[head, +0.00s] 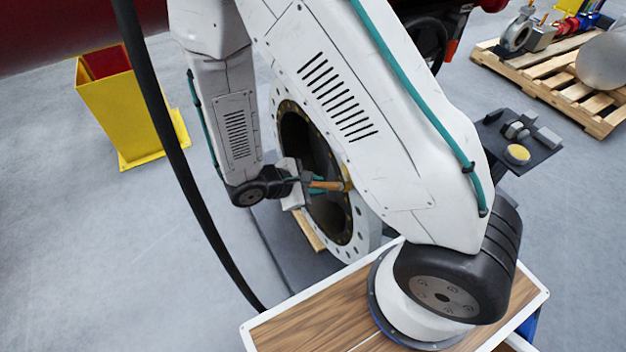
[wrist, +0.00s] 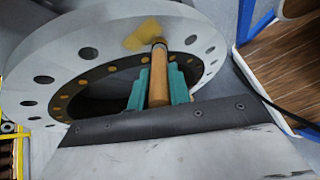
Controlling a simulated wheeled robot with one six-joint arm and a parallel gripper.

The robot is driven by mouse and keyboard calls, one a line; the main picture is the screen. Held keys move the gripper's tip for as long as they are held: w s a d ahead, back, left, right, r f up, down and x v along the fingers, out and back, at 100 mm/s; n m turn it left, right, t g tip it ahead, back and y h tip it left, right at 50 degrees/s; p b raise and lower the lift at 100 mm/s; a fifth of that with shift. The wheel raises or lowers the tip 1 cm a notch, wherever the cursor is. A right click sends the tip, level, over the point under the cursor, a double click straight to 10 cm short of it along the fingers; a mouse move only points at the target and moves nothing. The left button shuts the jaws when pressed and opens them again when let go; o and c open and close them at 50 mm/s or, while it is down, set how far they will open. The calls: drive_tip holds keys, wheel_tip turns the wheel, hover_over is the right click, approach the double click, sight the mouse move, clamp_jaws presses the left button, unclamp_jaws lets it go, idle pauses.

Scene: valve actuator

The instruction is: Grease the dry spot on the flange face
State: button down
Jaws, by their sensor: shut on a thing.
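The valve flange (head: 366,228) stands upright as a pale ring with bolt holes around a dark bore. It fills the upper left of the wrist view (wrist: 45,62). My gripper (head: 312,184), with teal fingers in the wrist view (wrist: 157,80), is shut on the wooden handle of a brush (head: 326,185). The brush's far end (wrist: 158,48) is at the flange face, beside a yellow grease patch (wrist: 138,38) between bolt holes. I cannot tell whether the bristles touch the face. My arm hides part of the flange in the head view.
A small dark stand (head: 540,155) to the right holds a round yellow-topped tin (head: 517,153) and grey parts. A wooden pallet (head: 560,75) with parts lies at the upper right. A dark cable hangs at the left.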

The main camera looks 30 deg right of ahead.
drive_tip(key=w, duration=0.5)
drive_tip(key=shift+d, duration=0.1)
idle(1.1)
drive_tip(key=a, duration=0.6)
drive_tip(key=shift+a, duration=0.1)
idle(0.4)
drive_tip(key=a, duration=0.3)
idle(0.3)
idle(1.0)
